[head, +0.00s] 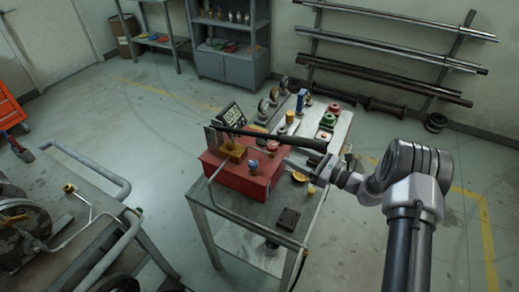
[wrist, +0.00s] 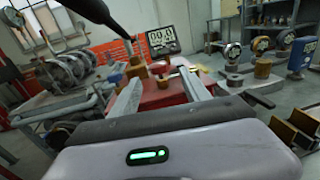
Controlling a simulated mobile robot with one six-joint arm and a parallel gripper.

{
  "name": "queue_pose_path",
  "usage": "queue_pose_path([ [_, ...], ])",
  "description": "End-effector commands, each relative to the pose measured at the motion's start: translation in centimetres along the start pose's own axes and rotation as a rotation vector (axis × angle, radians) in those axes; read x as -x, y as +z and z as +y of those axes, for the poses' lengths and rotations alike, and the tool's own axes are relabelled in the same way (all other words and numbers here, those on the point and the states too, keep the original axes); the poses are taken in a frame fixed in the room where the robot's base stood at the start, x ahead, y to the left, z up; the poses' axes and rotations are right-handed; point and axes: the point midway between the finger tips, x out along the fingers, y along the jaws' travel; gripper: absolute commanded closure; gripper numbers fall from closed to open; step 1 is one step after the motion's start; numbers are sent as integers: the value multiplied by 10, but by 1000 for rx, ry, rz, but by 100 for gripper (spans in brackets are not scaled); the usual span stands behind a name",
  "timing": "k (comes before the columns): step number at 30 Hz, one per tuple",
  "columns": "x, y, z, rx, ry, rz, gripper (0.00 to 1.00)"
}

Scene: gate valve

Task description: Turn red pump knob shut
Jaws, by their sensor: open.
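The red pump (head: 232,178) is a red box on a metal table, with a long black lever (head: 290,141) over it. A small red knob (head: 272,145) shows on the pump's right part, below the lever. A blue fitting (head: 253,166) sits near it on the pump's near side. My gripper (head: 308,168) is just right of the pump, apart from the knob as far as I can tell. In the wrist view, its two fingers (wrist: 160,78) are spread and empty, with the pump's red body (wrist: 157,101) beyond them. The knob is hard to make out there.
A digital display (head: 232,115) stands behind the pump. Several gauges and valves, including a green-topped one (head: 329,121), crowd the table's back. A dark block (head: 288,218) lies on its front part. A cart with pipe rails (head: 100,172) stands left; open floor lies between.

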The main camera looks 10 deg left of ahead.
Motion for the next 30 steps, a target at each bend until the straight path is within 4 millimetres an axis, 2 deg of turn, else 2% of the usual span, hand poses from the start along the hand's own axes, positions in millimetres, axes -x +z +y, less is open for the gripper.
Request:
queue_pose_path([
  [1, -16, -3, 2, 2, 5, -1, 45],
  [6, -64, -3, 2, 2, 3, -1, 45],
  [12, -105, -2, 1, 0, 2, -1, 45],
  [18, -122, -1, 1, -1, 0, -1, 45],
  [25, -123, 0, 1, 0, 0, -1, 45],
  [26, -123, 0, 1, -1, 0, -1, 47],
  [30, -123, 0, 1, -1, 0, -1, 74],
])
